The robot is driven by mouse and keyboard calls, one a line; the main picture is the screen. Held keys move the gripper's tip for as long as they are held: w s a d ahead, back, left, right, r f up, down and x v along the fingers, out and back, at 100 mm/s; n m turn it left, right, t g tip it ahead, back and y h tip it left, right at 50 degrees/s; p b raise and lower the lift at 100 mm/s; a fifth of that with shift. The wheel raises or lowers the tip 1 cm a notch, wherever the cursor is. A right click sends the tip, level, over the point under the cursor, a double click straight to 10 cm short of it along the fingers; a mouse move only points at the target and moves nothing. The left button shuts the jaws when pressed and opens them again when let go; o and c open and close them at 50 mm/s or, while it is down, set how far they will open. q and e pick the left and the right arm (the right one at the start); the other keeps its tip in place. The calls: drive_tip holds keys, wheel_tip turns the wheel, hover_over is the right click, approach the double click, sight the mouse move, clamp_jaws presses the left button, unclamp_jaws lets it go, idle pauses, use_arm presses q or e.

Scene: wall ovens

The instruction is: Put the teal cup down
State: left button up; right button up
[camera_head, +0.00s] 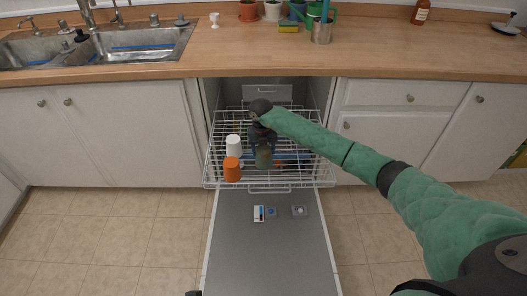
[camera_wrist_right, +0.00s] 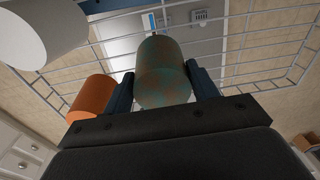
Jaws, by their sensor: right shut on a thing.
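The teal cup (camera_head: 264,159) shows as a mottled green and brown cup in the head view. It is over the pulled-out dishwasher rack (camera_head: 215,181). My right gripper (camera_head: 263,150) comes down from above and is shut on it. The cup also shows in the right wrist view (camera_wrist_right: 162,72), between the two dark fingers (camera_wrist_right: 164,88). I cannot tell whether its rim touches the rack wires.
An orange cup (camera_head: 232,170) and a white cup (camera_head: 233,146) stand on the rack just left of the teal cup. The open dishwasher door (camera_head: 268,250) lies below. The counter (camera_head: 250,60) holds a sink (camera_head: 120,42), pots and a sponge (camera_head: 288,26).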

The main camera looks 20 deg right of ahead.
drive_tip(key=shift+f, duration=0.8)
use_arm(q)
drive_tip(key=shift+s+a+r, duration=0.1)
drive_tip(key=shift+a+r, duration=0.1)
drive_tip(key=shift+a, duration=0.2)
drive_tip(key=shift+d, duration=0.15)
use_arm(e)
drive_tip(key=shift+f, duration=0.15)
drive_tip(key=o, duration=1.1)
drive_tip(key=shift+c, duration=0.2)
use_arm(q)
drive_tip(key=shift+d, duration=0.15)
